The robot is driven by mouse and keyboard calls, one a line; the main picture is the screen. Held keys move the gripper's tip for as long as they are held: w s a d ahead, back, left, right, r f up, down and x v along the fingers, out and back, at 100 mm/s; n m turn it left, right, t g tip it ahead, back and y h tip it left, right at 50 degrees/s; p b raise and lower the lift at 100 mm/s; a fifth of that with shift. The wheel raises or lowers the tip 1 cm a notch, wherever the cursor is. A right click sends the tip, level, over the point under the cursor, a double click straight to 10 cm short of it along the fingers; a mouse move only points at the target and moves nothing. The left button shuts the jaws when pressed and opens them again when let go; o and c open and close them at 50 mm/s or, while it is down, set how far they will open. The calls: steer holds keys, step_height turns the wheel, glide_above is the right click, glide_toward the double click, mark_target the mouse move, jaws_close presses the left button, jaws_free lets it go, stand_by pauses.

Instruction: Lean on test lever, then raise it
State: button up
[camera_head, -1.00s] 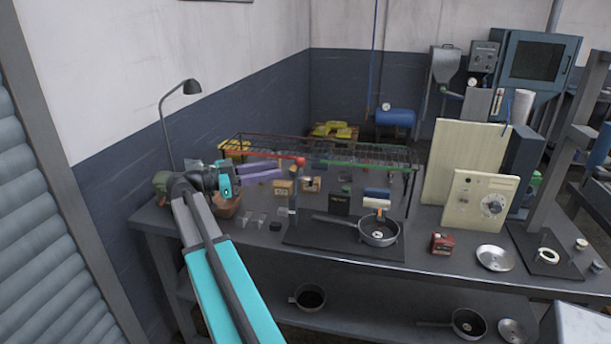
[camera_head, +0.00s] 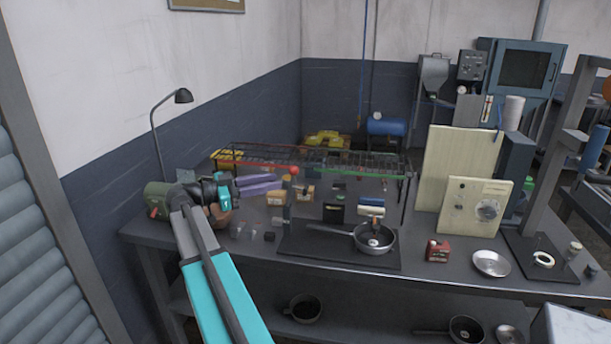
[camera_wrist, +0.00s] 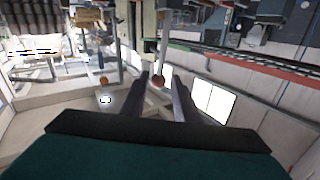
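In the wrist view my gripper's (camera_wrist: 162,77) two dark fingers are spread and empty. A reddish ball (camera_wrist: 158,83), likely the knob, shows in line between them; its distance is hard to tell. The fingertips are unclear in the head view.
A wire rack (camera_head: 335,163) with red and green rails runs behind the plate. Small boxes, a red box (camera_head: 437,251) and a round metal dish (camera_head: 491,263) stand on the bench (camera_head: 440,275). A lamp (camera_head: 183,96) rises behind my arm. Cream panels (camera_head: 470,150) stand at right.

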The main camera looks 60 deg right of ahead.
steer(key=p+x, duration=0.3)
steer(key=x, duration=0.8)
steer(key=shift+s+d, duration=0.2)
steer(key=shift+d, duration=0.05)
jaws_close()
